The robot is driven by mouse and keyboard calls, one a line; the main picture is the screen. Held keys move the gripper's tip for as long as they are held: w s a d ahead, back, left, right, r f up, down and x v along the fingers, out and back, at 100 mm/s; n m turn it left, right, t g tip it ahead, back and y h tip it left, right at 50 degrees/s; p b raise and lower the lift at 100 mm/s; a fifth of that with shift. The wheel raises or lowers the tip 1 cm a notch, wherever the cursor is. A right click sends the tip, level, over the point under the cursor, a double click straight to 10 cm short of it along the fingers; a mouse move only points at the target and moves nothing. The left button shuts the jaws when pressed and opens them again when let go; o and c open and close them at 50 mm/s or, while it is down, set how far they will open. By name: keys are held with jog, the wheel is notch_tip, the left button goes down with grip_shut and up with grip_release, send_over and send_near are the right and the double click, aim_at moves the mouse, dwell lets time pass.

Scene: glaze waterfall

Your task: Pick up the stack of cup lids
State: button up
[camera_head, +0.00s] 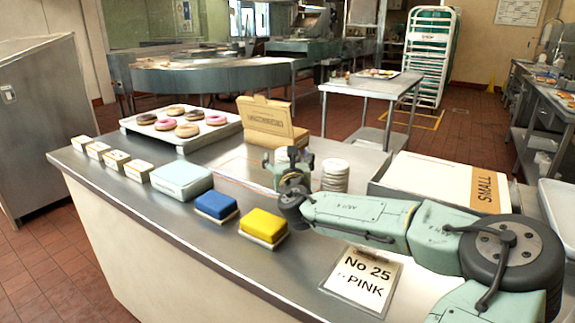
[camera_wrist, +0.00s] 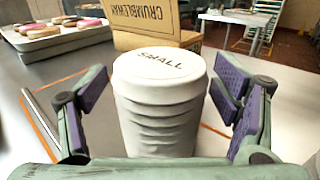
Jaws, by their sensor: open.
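A white, round stack of cup lids (camera_wrist: 160,115) with "SMALL" on its top stands upright in the wrist view. My gripper (camera_wrist: 163,88) is open, with one finger on each side of the stack and gaps visible between. In the head view my gripper (camera_head: 287,162) is over the counter, and a little white of a stack shows between its fingers. A second white stack with ribbed sides (camera_head: 335,176) stands just right of my gripper in the head view. The bottom of the stack between my fingers is hidden by my gripper in the wrist view.
A cardboard box (camera_head: 268,125) stands behind the stacks, left of it a tray of donuts (camera_head: 225,130). A white box marked SMALL (camera_head: 445,178) is to the right. Yellow (camera_head: 264,224) and blue (camera_head: 215,204) blocks and a clipboard (camera_head: 362,280) lie nearer the front edge.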

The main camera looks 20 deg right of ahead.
jog(key=c, duration=1.2)
jog(key=shift+c, duration=0.4)
jog(key=shift+r, duration=0.1)
